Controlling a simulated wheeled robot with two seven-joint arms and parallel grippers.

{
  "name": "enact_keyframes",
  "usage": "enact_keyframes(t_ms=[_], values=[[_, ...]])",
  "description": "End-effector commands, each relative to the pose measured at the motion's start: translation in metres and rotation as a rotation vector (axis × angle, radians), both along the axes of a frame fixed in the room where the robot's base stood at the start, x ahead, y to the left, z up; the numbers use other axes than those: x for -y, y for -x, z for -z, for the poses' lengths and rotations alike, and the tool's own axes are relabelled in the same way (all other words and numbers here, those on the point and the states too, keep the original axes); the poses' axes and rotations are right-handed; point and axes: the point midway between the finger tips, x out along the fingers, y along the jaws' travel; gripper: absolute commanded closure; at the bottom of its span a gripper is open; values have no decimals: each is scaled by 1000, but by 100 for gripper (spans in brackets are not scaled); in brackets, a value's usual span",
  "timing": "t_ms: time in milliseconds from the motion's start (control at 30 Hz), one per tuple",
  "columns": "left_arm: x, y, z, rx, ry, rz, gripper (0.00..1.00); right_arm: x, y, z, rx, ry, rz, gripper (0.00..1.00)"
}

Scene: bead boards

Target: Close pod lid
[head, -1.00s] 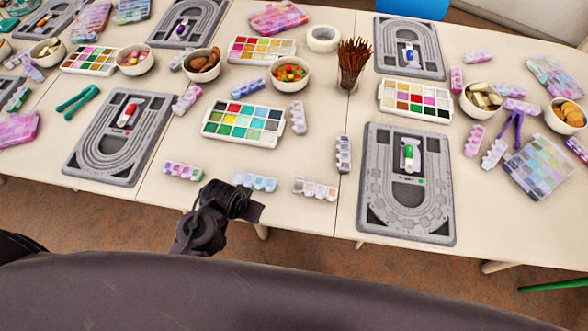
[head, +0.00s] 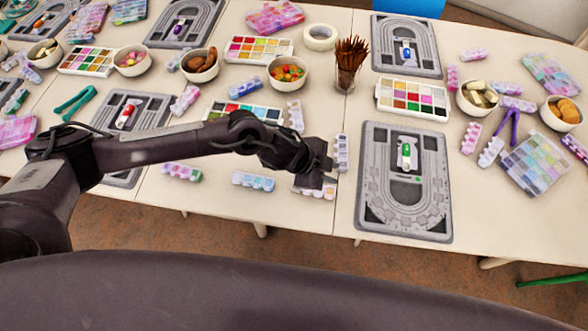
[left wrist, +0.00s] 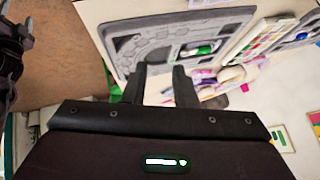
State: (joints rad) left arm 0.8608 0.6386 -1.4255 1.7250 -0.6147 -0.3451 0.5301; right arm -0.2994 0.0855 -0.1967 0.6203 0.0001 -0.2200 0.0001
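Small bead pod strips with several compartments lie along the front of the table. In the head view one pod strip (head: 316,193) with pale and brownish contents is partly hidden under my left gripper (head: 331,170). A grey-white pod strip (head: 341,152) stands just right of the gripper, lengthwise to the back. A light-blue pod strip (head: 253,181) and a pink-green pod strip (head: 182,172) lie to the left. I cannot tell which lid is up. In the left wrist view my left gripper's fingers (left wrist: 159,83) are apart with nothing seen between them. My right gripper is not identifiable.
A grey bead board (head: 435,222) with a green-topped item lies right of the gripper. A paint-like bead palette (head: 270,110) is partly behind my left arm. A cup of brown sticks (head: 348,75) and bowls stand further back. The front table edge is close.

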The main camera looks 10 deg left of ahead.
Motion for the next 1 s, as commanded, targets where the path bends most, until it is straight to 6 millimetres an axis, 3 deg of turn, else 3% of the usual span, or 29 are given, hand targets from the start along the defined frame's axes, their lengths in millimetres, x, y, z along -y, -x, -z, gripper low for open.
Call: enact_keyframes(t_ms=[33, 200, 333, 467, 800, 1000], values=[[-28, -10, 5, -11, -59, 15, 75, -1, 0, -1, 0, -1, -1, 39], [-95, -20, 16, -90, -180, 23, 75, -6, 1, -2, -1, -7, -2, 39], [-120, -23, 19, -123, -218, 14, 75, -11, 1, -2, -2, -13, -1, 39], [-120, -23, 28, -133, -225, 12, 75, -12, 1, -5, -1, -14, -2, 39], [-98, -31, 76, -131, -225, 12, 75, -8, 1, -14, -2, -10, -3, 39], [-93, -33, 89, -130, -224, 12, 75, -4, 1, -15, -1, -5, -1, 39]])
